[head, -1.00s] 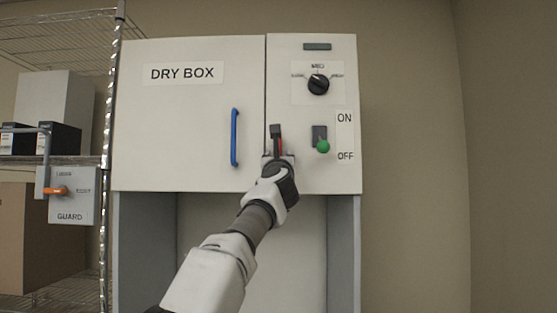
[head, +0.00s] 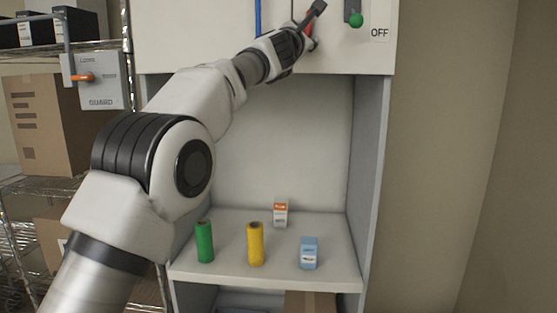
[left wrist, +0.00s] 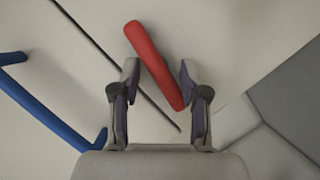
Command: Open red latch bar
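The red latch bar (left wrist: 155,65) is on the pale front of the dry box, beside a dark door seam, and looks tilted in the left wrist view. My left gripper (left wrist: 160,80) is open, with one finger on each side of the bar's lower part. The right finger is nearer to the bar; I cannot tell whether it touches. In the head view only a little of the red bar (head: 309,29) shows behind my left gripper (head: 311,22). My right gripper is not in view.
The blue door handle (left wrist: 50,105) is left of the bar. A green-knobbed switch (head: 356,20) is close on the right. Below, a shelf (head: 275,273) holds a green roll (head: 204,242), a yellow roll (head: 255,245) and two small boxes. A guard box (head: 100,82) hangs at left.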

